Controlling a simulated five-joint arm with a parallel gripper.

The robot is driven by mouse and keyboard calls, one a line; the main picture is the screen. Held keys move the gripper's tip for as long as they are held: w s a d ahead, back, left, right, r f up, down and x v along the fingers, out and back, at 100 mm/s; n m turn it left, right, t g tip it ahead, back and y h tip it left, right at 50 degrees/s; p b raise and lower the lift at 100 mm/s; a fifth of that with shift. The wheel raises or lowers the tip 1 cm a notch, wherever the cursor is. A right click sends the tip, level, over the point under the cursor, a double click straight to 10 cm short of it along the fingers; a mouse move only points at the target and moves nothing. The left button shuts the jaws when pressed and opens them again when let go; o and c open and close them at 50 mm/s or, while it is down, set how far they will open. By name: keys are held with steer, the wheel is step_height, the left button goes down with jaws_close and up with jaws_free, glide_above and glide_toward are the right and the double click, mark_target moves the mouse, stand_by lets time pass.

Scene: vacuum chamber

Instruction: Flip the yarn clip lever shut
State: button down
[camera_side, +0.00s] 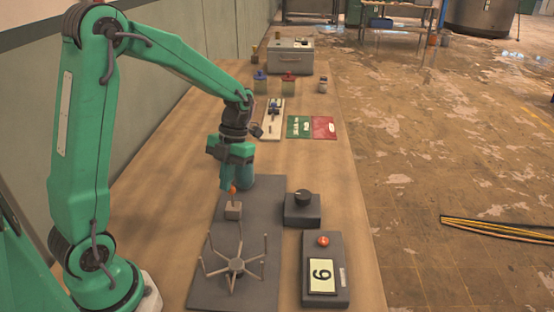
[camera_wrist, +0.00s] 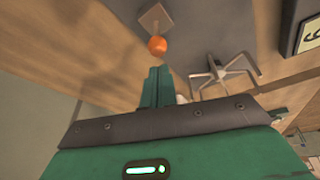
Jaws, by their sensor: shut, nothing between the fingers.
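The clip lever shows as an orange ball knob (camera_side: 233,189) above a small pale block (camera_side: 233,211) on the dark grey plate (camera_side: 205,284). My gripper (camera_side: 227,187) is shut and empty, its fingertips pointing down right by the knob. In the wrist view the shut fingers (camera_wrist: 158,72) end just short of the orange knob (camera_wrist: 157,46), with the block (camera_wrist: 154,18) beyond it. I cannot tell whether the fingertips touch the knob. The lever's arm is mostly hidden. A spoked winder (camera_side: 236,267) stands on the same plate, nearer the side camera.
A black dial box (camera_side: 302,208) and a counter box (camera_side: 325,283) with a red button sit at right. Green and red cards (camera_side: 311,127), small jars and a grey toolbox (camera_side: 290,57) lie farther back.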

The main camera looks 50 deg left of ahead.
stand_by(0.3)
steer(key=v, duration=0.7)
steer(key=shift+r, duration=0.4)
steer(key=shift+w, duration=0.1)
steer(key=shift+d+r+n+t+y, duration=0.15)
steer(key=shift+d+r+n, duration=0.5)
steer(key=shift+n, duration=0.95)
steer(key=shift+d+r+n+t+y, duration=0.1)
steer(key=shift+d+r+n, duration=0.25)
steer(key=shift+d+n, duration=0.9)
steer(key=shift+d+r+n+t+y, duration=0.15)
steer(key=shift+d+r+n, duration=0.35)
steer(key=shift+n, duration=1.45)
steer(key=shift+f, duration=0.1)
